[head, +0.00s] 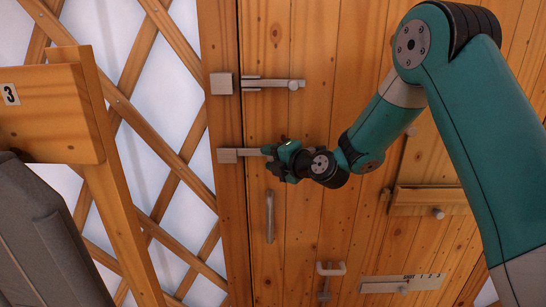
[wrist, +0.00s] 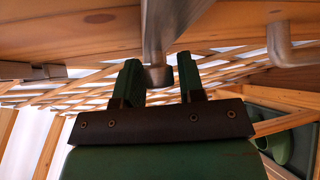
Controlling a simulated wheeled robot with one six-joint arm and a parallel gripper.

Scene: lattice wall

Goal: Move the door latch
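The wooden door (head: 320,60) carries an upper metal latch (head: 272,84) with a round knob at its right end. A lower metal latch (head: 238,155) sits beneath it, its right part hidden by my gripper (head: 274,151). In the wrist view, a metal latch bar (wrist: 168,25) comes down from the top, with a round knob (wrist: 158,77) below it. My gripper (wrist: 160,78) is open there, its two green fingers standing on either side of the knob. A narrow gap shows on each side, so the fingers appear not to press on it.
A vertical metal handle (head: 270,216) is just below my gripper. A wooden slider (head: 430,200) and a metal plate with numbers (head: 402,283) are at the right. A wooden post with a sign numbered 3 (head: 45,110) stands at the left, before the lattice wall (head: 150,95).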

